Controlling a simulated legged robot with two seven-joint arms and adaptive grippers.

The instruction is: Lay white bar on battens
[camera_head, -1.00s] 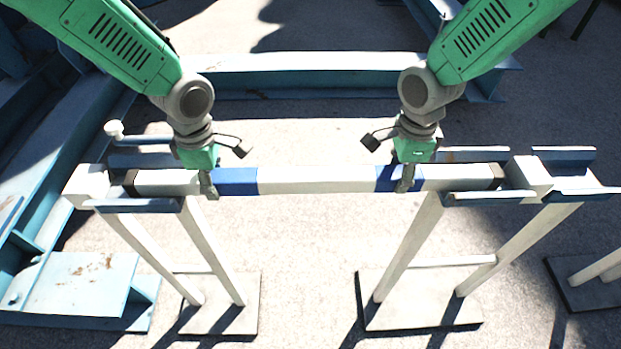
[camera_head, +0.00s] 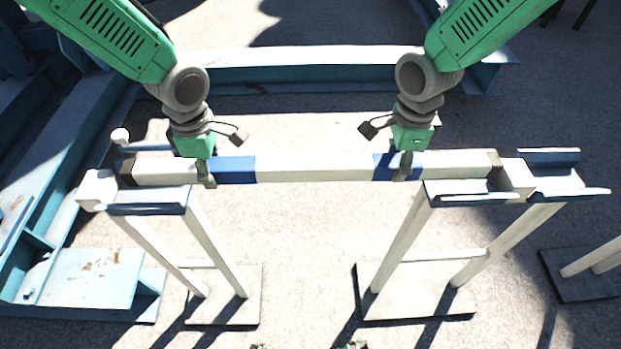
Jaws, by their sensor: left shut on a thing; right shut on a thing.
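The white bar (camera_head: 315,168) has blue bands and dark ends and runs level across the middle of the head view. My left gripper (camera_head: 206,178) is shut on it beside the left blue band. My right gripper (camera_head: 403,172) is shut on it at the right blue band. The bar's ends are over the two stands, the left stand (camera_head: 150,208) and the right stand (camera_head: 475,192), which have blue-edged trough-like tops on white legs. I cannot tell whether the bar touches these tops. No part clearly identifiable as battens shows.
Blue steel beams lie at the left (camera_head: 50,140) and across the back (camera_head: 310,75). A blue plate (camera_head: 85,285) is at the lower left. Another stand base (camera_head: 590,275) is at the right edge. The ground between the stands is clear.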

